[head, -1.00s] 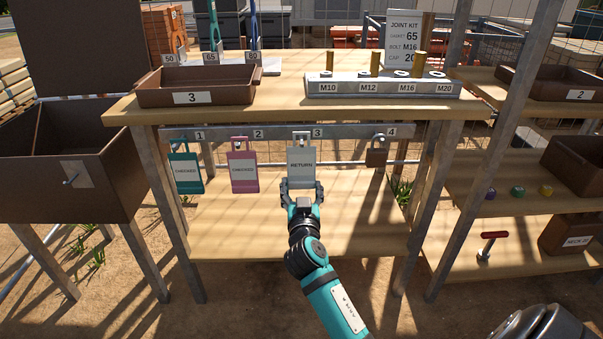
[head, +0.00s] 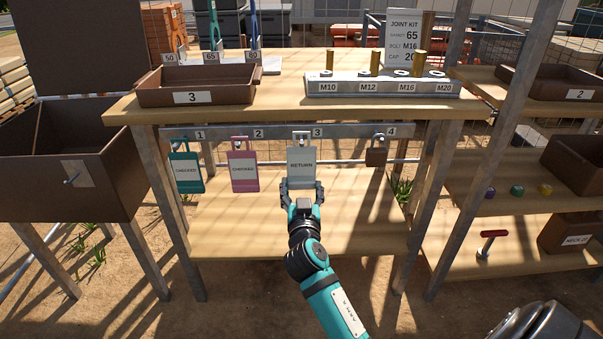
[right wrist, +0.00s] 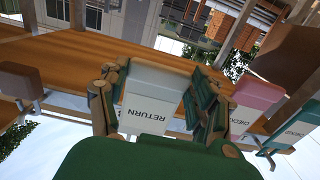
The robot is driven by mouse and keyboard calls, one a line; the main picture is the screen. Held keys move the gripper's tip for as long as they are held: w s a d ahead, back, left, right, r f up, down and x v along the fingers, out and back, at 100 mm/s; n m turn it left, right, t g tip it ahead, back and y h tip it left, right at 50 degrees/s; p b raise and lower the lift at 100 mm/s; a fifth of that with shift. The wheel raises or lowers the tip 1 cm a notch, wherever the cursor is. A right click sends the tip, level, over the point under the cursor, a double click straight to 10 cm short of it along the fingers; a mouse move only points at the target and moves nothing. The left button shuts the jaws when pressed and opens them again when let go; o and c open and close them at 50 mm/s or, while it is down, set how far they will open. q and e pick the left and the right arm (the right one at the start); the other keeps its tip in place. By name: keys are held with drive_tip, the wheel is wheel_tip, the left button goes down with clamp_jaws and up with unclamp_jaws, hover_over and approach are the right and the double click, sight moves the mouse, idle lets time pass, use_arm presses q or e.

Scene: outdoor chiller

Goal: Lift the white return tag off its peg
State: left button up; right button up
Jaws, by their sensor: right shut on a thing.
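The white return tag (head: 302,166) hangs at position 3 on the metal peg rail (head: 270,131) under the bench top. My right gripper (head: 302,186) reaches up from below and is shut on the lower part of the tag. In the right wrist view the tag (right wrist: 152,98) sits between the fingers of the right gripper (right wrist: 155,95), its RETURN lettering upside down. The tag's top still overlaps the rail at its peg; the exact contact there is too small to tell. My left gripper is not in view.
A teal tag (head: 186,172) and a pink tag (head: 243,171) hang to the left at 1 and 2. A padlock (head: 376,152) hangs at 4. The lower shelf (head: 250,225) is bare. A brown tray (head: 198,86) and a bolt rack (head: 382,86) stand on the bench.

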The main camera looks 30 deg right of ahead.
drive_tip(key=shift+v, duration=1.3)
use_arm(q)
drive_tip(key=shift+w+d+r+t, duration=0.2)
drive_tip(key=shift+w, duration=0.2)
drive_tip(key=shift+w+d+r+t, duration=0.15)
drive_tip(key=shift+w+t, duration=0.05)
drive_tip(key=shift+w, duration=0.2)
use_arm(e)
drive_tip(key=shift+v, duration=1.15)
drive_tip(key=o, duration=1)
drive_tip(key=c, duration=0.9)
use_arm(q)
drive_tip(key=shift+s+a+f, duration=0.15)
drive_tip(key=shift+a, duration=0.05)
use_arm(e)
drive_tip(key=shift+c, duration=0.5)
